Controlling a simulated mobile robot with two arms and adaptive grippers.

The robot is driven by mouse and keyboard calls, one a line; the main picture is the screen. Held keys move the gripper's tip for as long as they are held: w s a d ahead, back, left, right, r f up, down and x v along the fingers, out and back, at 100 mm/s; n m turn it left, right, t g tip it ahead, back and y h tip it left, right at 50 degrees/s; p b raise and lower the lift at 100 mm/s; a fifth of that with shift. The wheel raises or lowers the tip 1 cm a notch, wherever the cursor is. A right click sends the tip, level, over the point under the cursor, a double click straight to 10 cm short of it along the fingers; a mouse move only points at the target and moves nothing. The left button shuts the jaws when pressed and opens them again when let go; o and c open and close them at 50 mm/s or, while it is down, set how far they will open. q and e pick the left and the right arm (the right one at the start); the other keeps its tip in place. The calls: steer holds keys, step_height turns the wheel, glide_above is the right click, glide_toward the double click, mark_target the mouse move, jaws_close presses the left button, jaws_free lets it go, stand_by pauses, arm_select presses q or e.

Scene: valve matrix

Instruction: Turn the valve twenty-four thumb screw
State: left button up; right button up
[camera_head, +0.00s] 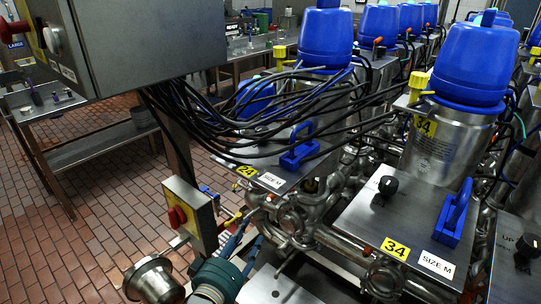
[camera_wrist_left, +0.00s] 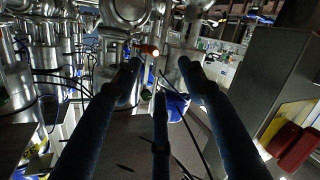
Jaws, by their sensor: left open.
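The yellow 24 label (camera_head: 246,171) marks a steel valve unit with a "SIZE M" plate and a blue handle (camera_head: 299,148). My left gripper (camera_head: 250,226) reaches up from the bottom in the head view, below and in front of that label, beside the steel pipework. In the left wrist view, its dark blue fingers (camera_wrist_left: 158,74) are spread apart with nothing between them. A small orange knob with a bright tip (camera_wrist_left: 149,50) shows just beyond the fingertips, apart from them as far as I can tell. I cannot tell surely whether it is the thumb screw. My right gripper is not in view.
A grey switch box with a red knob on a yellow plate (camera_head: 178,216) stands close left of my left gripper. Black cables (camera_head: 250,135) hang over the valves. A similar unit with a 34 label (camera_head: 395,248) stands to the right. The brick floor (camera_head: 80,240) at left is clear.

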arm_select(q)
steer(key=w+d+r+n+t+h+p, duration=0.25)
steer(key=w+r+t, duration=0.2)
steer(key=r, duration=0.45)
steer(key=f+p+x, duration=0.1)
steer(key=x, duration=1)
steer(key=shift+w+f+n+g+y, duration=0.2)
steer(key=shift+w+n+g+y, duration=0.15)
steer(key=shift+w+n, duration=0.1)
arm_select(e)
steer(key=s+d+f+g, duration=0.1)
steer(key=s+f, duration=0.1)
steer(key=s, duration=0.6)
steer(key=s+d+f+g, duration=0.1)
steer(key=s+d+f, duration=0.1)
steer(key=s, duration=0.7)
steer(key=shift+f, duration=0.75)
arm_select(q)
steer(key=shift+s+a, duration=0.1)
steer(key=shift+a, duration=0.05)
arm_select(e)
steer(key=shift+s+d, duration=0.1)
arm_select(q)
jaws_close()
